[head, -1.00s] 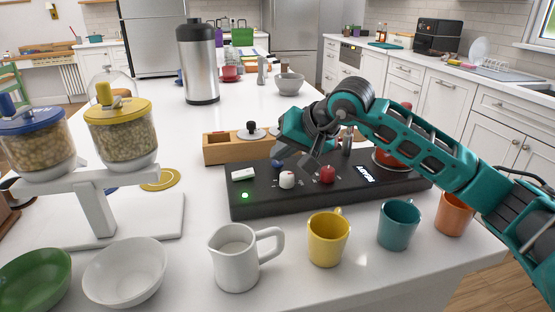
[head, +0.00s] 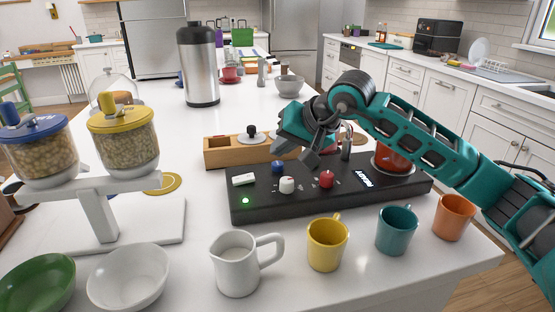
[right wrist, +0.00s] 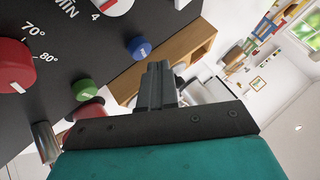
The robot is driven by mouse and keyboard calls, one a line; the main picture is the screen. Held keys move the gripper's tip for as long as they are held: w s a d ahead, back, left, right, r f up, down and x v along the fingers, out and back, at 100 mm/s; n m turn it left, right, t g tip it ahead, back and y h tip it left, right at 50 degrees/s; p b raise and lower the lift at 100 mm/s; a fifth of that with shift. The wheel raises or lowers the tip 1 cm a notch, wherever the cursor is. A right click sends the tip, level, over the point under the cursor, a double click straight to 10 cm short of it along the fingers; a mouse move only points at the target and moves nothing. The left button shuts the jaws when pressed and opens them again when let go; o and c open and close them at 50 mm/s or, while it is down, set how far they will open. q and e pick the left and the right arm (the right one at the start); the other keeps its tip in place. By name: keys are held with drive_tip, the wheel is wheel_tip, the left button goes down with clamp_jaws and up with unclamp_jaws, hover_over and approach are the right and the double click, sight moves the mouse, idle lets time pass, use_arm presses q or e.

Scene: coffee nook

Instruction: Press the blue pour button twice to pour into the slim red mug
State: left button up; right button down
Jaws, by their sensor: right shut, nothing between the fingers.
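The blue button (head: 277,167) is a small round knob at the back left of the black control panel (head: 247,210). It also shows in the right wrist view (right wrist: 139,48), clear of the fingers. My right gripper (head: 311,159) is shut and empty, above the panel's back edge, to the right of the blue button. Its closed fingers show in the right wrist view (right wrist: 157,72). A red vessel (head: 393,160) stands at the panel's right end, partly hidden by my arm; I cannot tell whether it is the slim red mug. My left gripper is out of view.
A white knob (head: 287,185), a red knob (head: 327,179) and a green button (right wrist: 86,90) are on the panel. A wooden box (head: 222,153) is behind it. A white jug (head: 235,265) and yellow (head: 327,245), teal (head: 397,228) and orange (head: 453,218) mugs stand in front.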

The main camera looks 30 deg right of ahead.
sight(282, 165)
drive_tip(key=shift+r+p, duration=1.75)
drive_tip(key=shift+r, duration=0.8)
drive_tip(key=shift+f, duration=0.1)
